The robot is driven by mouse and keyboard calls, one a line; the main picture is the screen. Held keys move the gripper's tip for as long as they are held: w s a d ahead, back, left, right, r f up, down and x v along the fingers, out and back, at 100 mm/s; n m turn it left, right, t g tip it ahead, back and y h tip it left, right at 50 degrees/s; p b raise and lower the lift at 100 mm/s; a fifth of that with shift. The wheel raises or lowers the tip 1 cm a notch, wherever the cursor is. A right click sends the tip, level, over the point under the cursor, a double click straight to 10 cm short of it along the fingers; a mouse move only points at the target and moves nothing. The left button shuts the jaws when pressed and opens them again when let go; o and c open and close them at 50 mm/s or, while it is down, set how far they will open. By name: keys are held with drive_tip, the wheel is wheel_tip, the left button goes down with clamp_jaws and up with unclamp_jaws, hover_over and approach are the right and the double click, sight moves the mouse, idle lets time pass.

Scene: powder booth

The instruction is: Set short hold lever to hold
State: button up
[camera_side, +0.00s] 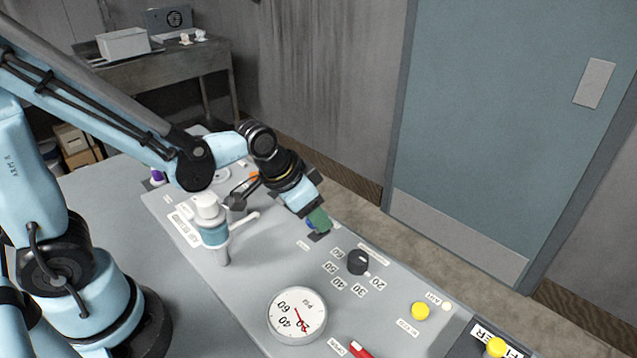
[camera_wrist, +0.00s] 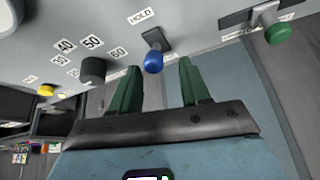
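The short hold lever has a blue ball knob (camera_wrist: 153,62) on a dark plate in the wrist view, beside a HOLD label (camera_wrist: 140,16). The knob hangs on the side of the plate away from that label. My gripper (camera_wrist: 159,66) is open, with its green fingers on either side of the knob and gaps showing on both sides. In the side view my gripper (camera_side: 319,220) is low over the console's far edge, and its fingers hide most of the lever.
A black dial (camera_side: 357,262) with number labels stands right of the gripper. A round gauge (camera_side: 297,315) and yellow buttons (camera_side: 420,311) lie nearer. A white-capped cylinder (camera_side: 210,230) stands left. A green-knobbed lever (camera_wrist: 277,33) shows at the wrist view's right.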

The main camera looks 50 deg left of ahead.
drive_tip(key=v, duration=1.2)
idle(0.5)
drive_tip(key=a+f+n, duration=0.1)
drive_tip(key=s+a+n+t, duration=0.1)
drive_tip(key=a+f+n+t+y, duration=0.1)
drive_tip(key=a, duration=0.1)
drive_tip(key=shift+s+f, duration=0.3)
drive_tip(key=shift+s, duration=0.1)
